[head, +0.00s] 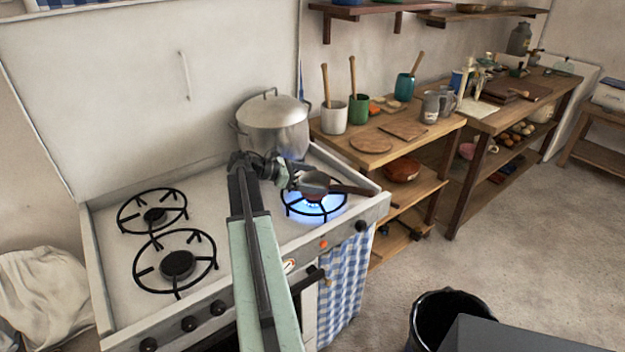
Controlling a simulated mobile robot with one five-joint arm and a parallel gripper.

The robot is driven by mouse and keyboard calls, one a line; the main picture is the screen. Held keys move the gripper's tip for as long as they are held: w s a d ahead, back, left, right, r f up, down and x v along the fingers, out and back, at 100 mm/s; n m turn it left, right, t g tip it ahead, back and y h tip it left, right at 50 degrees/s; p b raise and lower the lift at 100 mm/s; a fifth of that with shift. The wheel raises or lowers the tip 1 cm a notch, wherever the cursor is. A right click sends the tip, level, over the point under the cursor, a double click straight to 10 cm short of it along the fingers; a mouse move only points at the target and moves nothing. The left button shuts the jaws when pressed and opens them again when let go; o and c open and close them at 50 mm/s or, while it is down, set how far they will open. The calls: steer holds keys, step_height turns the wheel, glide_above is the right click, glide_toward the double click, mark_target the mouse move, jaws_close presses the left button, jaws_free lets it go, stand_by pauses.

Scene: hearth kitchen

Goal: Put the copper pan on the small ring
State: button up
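The copper pan (315,182), small and brownish with a dark handle pointing right, is over the front right ring (313,208), which burns with a blue flame. I cannot tell whether it rests on the grate or hangs just above it. My gripper (292,180) is at the pan's left side, at or touching its rim; the fingers are too small and dark to show whether they are closed on it. The back left ring (154,216) and front left ring (178,263) are unlit and bare. The back left burner cap looks smaller than the front left one.
A large lidded pot (273,125) stands at the back right of the stove (112,268), close behind my gripper. A wooden side table (375,143) with cups and boards is to the right. A black bin (450,315) stands on the floor.

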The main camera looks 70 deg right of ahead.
steer(key=shift+r, duration=0.25)
steer(key=p+v, duration=0.4)
steer(key=v, duration=0.8)
steer(key=shift+p, duration=0.4)
